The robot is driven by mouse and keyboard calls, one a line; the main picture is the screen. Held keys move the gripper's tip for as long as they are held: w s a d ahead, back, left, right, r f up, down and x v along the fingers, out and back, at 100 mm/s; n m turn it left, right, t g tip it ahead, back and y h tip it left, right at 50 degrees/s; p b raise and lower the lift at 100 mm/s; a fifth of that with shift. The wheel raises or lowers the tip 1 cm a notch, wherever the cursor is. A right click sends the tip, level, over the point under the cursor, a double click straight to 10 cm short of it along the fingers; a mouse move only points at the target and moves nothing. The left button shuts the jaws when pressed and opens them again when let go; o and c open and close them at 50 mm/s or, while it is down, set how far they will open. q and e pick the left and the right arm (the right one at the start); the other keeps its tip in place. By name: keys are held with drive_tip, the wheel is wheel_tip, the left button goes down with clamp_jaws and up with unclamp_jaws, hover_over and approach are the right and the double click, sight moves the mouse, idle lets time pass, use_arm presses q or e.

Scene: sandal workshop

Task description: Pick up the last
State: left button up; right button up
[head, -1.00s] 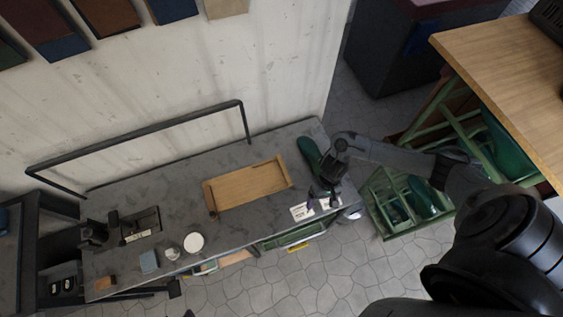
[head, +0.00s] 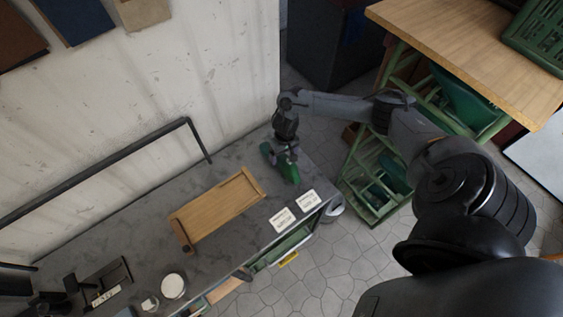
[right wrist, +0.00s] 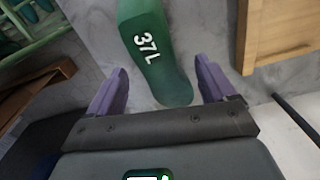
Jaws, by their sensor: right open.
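The green shoe last (head: 289,172) lies on the grey workbench top (head: 200,255) near its right end, in the head view. In the right wrist view the last (right wrist: 158,50) shows the white marking "37L", and its rounded end lies between the two purple fingers. My right gripper (head: 285,153) is over the last in the head view. In the right wrist view the right gripper (right wrist: 160,82) is open, with a gap on both sides of the last. My left gripper is in neither current view.
A shallow wooden tray (head: 250,180) lies left of the last. Two white cards (head: 283,219) lie near the bench's front edge, with a round white item (head: 173,286) farther left. A green rack (head: 376,200) holding green shapes stands right of the bench, beside a wood-topped table (head: 460,50).

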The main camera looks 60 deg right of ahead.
drive_tip(key=shift+s+a+f+b, duration=0.15)
drive_tip(key=shift+f+b, duration=0.1)
drive_tip(key=shift+f, duration=1.05)
drive_tip(key=shift+a+f+b, duration=0.1)
drive_tip(key=shift+f+b, duration=0.15)
drive_tip(key=shift+f, duration=1)
drive_tip(key=shift+c, duration=0.3)
drive_tip(key=c, duration=1.1)
drive_tip(key=shift+r, duration=0.1)
drive_tip(key=shift+c, duration=0.2)
